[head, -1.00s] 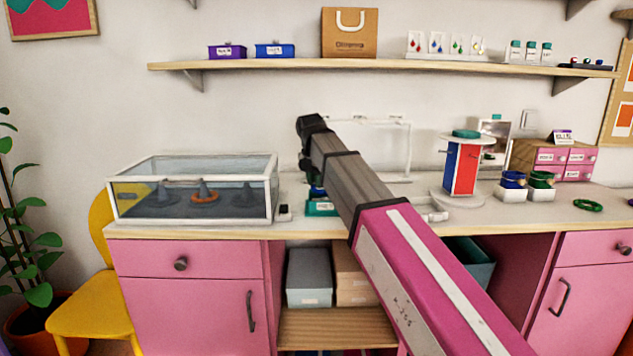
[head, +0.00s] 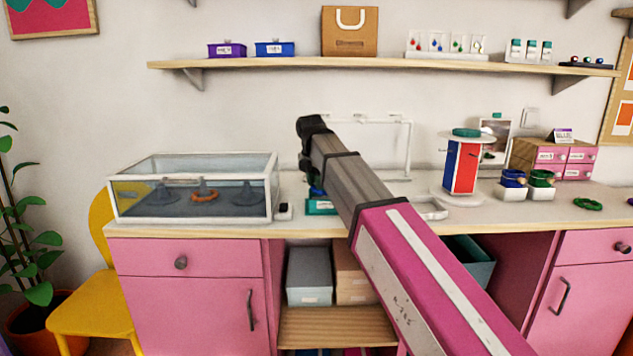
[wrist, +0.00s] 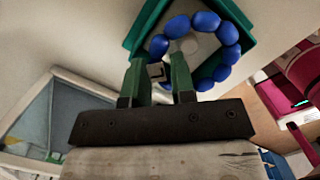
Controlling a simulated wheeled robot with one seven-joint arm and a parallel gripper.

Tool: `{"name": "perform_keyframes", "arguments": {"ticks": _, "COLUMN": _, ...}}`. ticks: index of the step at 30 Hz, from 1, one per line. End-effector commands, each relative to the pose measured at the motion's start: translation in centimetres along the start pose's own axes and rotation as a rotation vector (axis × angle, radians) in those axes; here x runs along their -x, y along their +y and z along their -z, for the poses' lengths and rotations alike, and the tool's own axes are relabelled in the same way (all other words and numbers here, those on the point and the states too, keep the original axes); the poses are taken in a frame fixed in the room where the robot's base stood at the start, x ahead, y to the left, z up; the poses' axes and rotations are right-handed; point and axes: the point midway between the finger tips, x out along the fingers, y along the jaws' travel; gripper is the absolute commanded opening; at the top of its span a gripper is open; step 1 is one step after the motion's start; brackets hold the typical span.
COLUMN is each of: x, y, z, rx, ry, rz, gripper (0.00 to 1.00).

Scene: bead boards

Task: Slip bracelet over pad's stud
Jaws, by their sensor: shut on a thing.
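In the wrist view a blue beaded bracelet (wrist: 229,33) shows as a ring over a teal square pad (wrist: 137,38). I cannot tell how high the bracelet is relative to the stud's top. My gripper (wrist: 158,68) has its green fingers shut on the bracelet's near left side. In the head view the pad (head: 320,208) and a bit of blue bracelet (head: 316,189) show left of my arm, which hides the rest and the gripper.
A glass case (head: 125,205) with grey cones and an orange bracelet (head: 205,196) stands left on the counter (head: 480,219). A red and blue display stand (head: 461,168), small white boxes with bracelets (head: 526,194) and a green bracelet (head: 588,204) stand right. A shelf (head: 380,64) runs above.

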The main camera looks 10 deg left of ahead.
Motion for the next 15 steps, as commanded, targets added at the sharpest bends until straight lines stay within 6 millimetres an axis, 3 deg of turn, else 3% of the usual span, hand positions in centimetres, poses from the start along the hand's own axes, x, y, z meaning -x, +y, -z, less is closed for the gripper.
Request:
{"name": "perform_keyframes", "arguments": {"ticks": 11, "x": 0.03, "y": -0.01, "z": -0.01, "rx": 0.0, "ry": 0.0, "rz": 0.0, "gripper": 0.0}}
{"name": "perform_keyframes", "arguments": {"ticks": 12, "x": 0.03, "y": -0.01, "z": -0.01, "rx": 0.0, "ry": 0.0, "rz": 0.0, "gripper": 0.27}}
{"name": "perform_keyframes", "arguments": {"ticks": 15, "x": 0.03, "y": -0.01, "z": -0.01, "rx": 0.0, "ry": 0.0, "rz": 0.0, "gripper": 0.53}}
